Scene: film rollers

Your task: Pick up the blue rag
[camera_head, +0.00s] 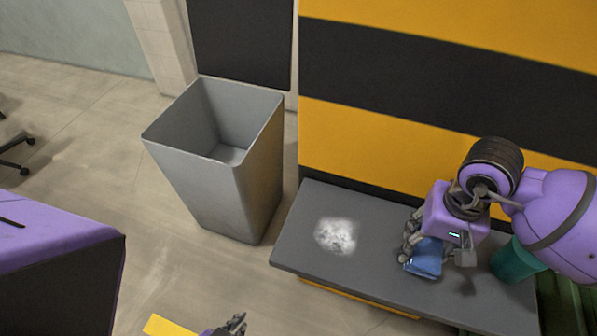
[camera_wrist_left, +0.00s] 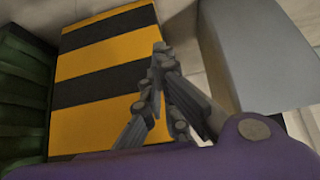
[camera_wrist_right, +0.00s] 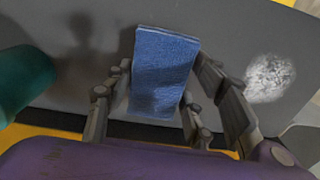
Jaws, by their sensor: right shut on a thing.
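The blue rag (camera_head: 426,260) is a small folded cloth at the grey ledge, on the right of the head view. My right gripper (camera_head: 414,246) is at the rag. In the right wrist view the rag (camera_wrist_right: 163,75) sits between the two fingers, which are shut on it, and its far end sticks out past them. Whether it still touches the ledge is hard to tell. My left gripper (camera_head: 236,324) is low at the bottom edge of the head view, away from the rag. In the left wrist view its fingertips (camera_wrist_left: 159,48) meet, with nothing between them.
The grey ledge (camera_head: 300,247) carries a whitish powdery patch (camera_head: 336,235) left of the rag. A green cylindrical container (camera_head: 517,260) stands close to the right of my right gripper. A tall grey bin (camera_head: 207,190) stands on the floor left of the ledge. A yellow-black striped wall rises behind.

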